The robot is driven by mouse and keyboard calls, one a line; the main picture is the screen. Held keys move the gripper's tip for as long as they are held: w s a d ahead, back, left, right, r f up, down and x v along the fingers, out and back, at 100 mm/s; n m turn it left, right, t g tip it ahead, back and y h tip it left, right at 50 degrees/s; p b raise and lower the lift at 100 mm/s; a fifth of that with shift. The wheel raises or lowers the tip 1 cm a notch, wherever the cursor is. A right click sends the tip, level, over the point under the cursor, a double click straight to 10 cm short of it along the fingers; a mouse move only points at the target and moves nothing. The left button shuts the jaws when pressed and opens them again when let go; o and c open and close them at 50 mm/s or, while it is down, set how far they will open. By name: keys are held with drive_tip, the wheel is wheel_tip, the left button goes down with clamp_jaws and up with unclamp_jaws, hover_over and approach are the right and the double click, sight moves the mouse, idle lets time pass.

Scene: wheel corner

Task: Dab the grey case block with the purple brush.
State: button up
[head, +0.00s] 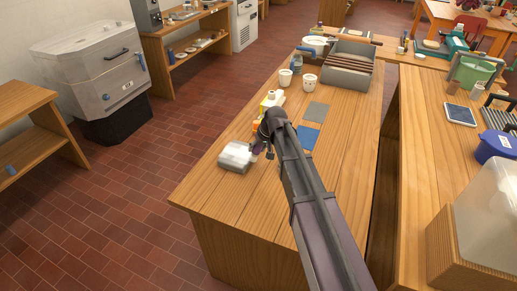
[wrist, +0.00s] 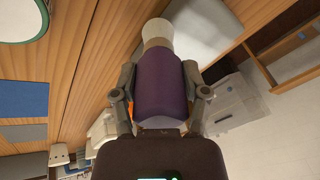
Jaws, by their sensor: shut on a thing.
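The grey case block (head: 235,156) lies on the near left part of the wooden table. My gripper (head: 263,146) is low over the table just right of it. In the wrist view my gripper (wrist: 160,82) is shut on the purple brush (wrist: 162,90), with one finger on each side of its thick purple body. The brush's pale tip (wrist: 157,32) points away from the gripper. The grey block also shows in the wrist view (wrist: 205,30), partly behind the tip. I cannot tell whether the tip touches it. In the head view my arm and gripper hide most of the brush.
A blue square (head: 307,137) and a grey square (head: 316,111) lie right of my gripper.

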drive_tip(key=shift+w+a, duration=0.25)
drive_tip(key=shift+a, duration=0.5)
drive_tip(key=shift+w+a, duration=0.2)
drive_tip(key=shift+a, duration=0.55)
drive_tip(key=shift+w+a, duration=0.1)
drive_tip(key=shift+a, duration=0.1)
drive_tip(key=shift+w+a, duration=0.3)
drive_tip(key=shift+a, duration=0.4)
drive_tip(key=shift+w+a, duration=0.25)
drive_tip(key=shift+a, duration=0.45)
drive_tip(key=shift+r, duration=0.1)
drive_tip(key=shift+w+a, duration=0.3)
drive_tip(key=shift+a, duration=0.4)
drive_tip(key=shift+w+a, duration=0.3)
drive_tip(key=shift+a, duration=0.6)
drive_tip(key=shift+a, duration=0.1)
drive_tip(key=shift+w+a, duration=0.3)
drive_tip(key=shift+a, duration=0.45)
drive_tip(key=shift+w+a, duration=0.3)
drive_tip(key=shift+a, duration=0.45)
clamp_jaws()
